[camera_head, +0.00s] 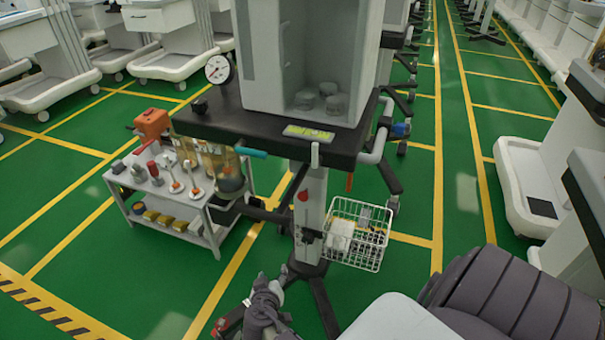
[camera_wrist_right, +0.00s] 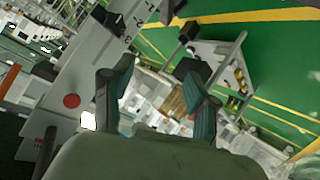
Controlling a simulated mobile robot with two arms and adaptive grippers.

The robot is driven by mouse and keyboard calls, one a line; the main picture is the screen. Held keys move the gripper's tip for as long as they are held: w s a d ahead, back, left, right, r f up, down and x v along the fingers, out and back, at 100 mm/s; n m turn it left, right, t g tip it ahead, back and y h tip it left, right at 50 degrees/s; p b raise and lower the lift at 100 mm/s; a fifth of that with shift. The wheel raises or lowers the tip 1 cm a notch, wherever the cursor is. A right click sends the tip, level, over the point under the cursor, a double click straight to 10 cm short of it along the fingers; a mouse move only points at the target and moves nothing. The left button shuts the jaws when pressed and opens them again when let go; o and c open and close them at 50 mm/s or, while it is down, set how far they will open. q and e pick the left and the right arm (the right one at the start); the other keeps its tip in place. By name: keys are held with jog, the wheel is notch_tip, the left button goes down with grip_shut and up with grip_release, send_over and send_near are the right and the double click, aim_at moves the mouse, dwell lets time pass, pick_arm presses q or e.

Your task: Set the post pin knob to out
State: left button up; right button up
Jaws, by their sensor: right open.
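A pale upright post (camera_head: 311,200) stands under the cart's dark top, with a red mark near its upper part. A small black knob (camera_head: 308,236) sits on the post's front, below the red mark; whether its pin is in or out is too small to tell. My right gripper (camera_head: 268,284) is below and left of the knob, apart from it. In the right wrist view my right gripper (camera_wrist_right: 158,72) is open, with nothing between its fingers. The post (camera_wrist_right: 90,62), with a red dot and scale marks, runs past on the left there. My left gripper is not in view.
A wire basket (camera_head: 355,236) hangs to the right of the post. A low trolley (camera_head: 218,214) with several tools stands to the left. A teal-tipped handle (camera_head: 250,152) sticks out under the cart top. Green floor is open at the front left.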

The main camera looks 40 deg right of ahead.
jog(key=w+d+r+m+h+b, duration=0.2)
jog(key=d+r+m+h+b, duration=0.2)
jog(key=r, duration=0.2)
jog(key=m+h+b, duration=0.2)
jog(key=m+h, duration=0.1)
jog(key=m, duration=0.1)
send_near(302, 198)
jog(key=x, duration=0.9)
jog(key=shift+w+d+r+b, duration=0.1)
jog(key=shift+w+d+b, duration=0.05)
jog(key=shift+d+b, duration=0.2)
jog(key=shift+w+d, duration=0.2)
jog(key=shift+d, duration=0.25)
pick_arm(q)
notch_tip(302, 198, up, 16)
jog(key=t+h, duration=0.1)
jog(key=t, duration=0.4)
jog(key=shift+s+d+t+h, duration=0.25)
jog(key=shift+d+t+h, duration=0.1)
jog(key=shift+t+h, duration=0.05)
pick_arm(e)
grip_shut()
